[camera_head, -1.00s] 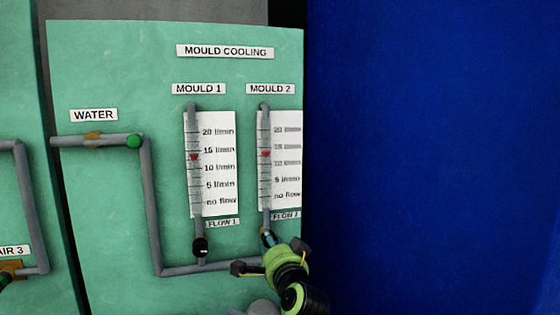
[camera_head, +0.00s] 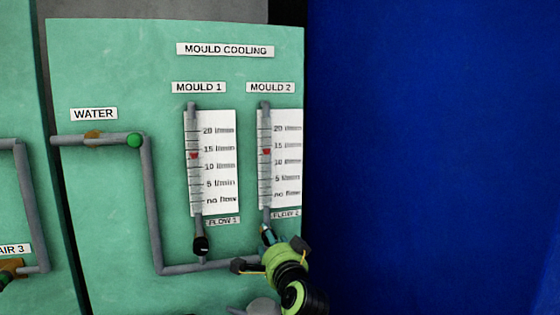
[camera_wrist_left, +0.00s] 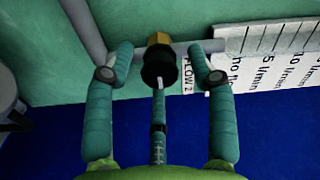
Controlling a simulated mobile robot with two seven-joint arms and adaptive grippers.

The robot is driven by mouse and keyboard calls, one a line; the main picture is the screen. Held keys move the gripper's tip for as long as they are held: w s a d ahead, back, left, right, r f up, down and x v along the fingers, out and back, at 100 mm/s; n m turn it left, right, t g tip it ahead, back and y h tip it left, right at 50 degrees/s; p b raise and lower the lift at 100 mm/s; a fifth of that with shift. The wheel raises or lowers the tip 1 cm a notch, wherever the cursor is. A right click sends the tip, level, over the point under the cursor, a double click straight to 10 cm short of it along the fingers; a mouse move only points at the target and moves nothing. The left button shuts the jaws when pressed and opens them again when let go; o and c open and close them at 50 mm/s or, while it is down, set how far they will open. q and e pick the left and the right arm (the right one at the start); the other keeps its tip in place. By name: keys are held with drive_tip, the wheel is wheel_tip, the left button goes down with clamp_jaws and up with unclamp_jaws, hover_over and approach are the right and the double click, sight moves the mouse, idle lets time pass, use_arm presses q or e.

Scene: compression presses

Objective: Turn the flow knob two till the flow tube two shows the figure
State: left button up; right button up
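Flow tube two (camera_head: 265,185) stands under the MOULD 2 label, with its red float (camera_head: 267,152) just under the 15 l/min mark. Flow knob two is hidden behind my left gripper (camera_head: 268,238) in the head view. In the left wrist view the black knob (camera_wrist_left: 159,68) has a white mark and sits on a brass fitting (camera_wrist_left: 160,40). The left gripper's outer fingers (camera_wrist_left: 160,62) stand on both sides of the knob, with visible gaps. A middle finger points at the knob's front; I cannot tell if it touches. My right gripper is not in view.
Flow tube one (camera_head: 194,180), with its black knob (camera_head: 201,245), is to the left on the green panel (camera_head: 110,200). A grey pipe (camera_head: 150,210) runs below to the tubes. A blue surface (camera_head: 430,150) fills the right side.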

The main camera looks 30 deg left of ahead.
use_arm(q)
drive_tip(key=shift+d, duration=0.1)
drive_tip(key=p+v, duration=0.1)
drive_tip(key=v, duration=0.6)
idle(0.6)
wheel_tip(320, 180, up, 10)
idle(0.7)
